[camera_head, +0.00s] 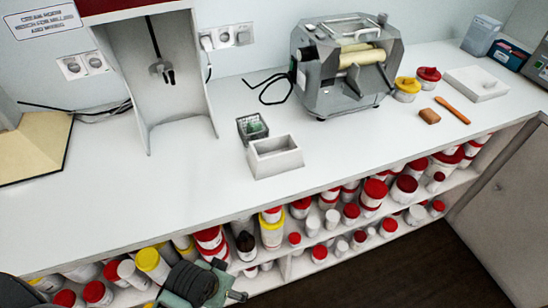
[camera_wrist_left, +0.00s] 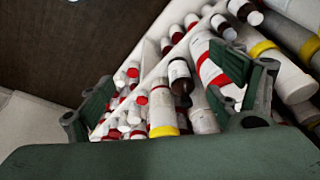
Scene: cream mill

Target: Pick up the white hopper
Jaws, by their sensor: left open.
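The white hopper (camera_head: 275,156) is a small open-topped rectangular box. It stands on the white bench near its front edge, around the middle of the head view, and looks empty. My left gripper (camera_head: 229,281) is at the bottom of the head view, in front of the shelves and apart from the hopper. In the left wrist view, the left gripper (camera_wrist_left: 166,85) has its green fingers spread wide with nothing held. That view looks towards the shelved bottles, and the hopper does not show there. My right gripper is in neither view.
A small dark-rimmed container with green contents (camera_head: 252,128) stands close behind the hopper. The roller mill (camera_head: 345,68) stands behind to the right. Shelves of jars (camera_head: 330,215) lie below the bench edge. The bench left of the hopper is clear.

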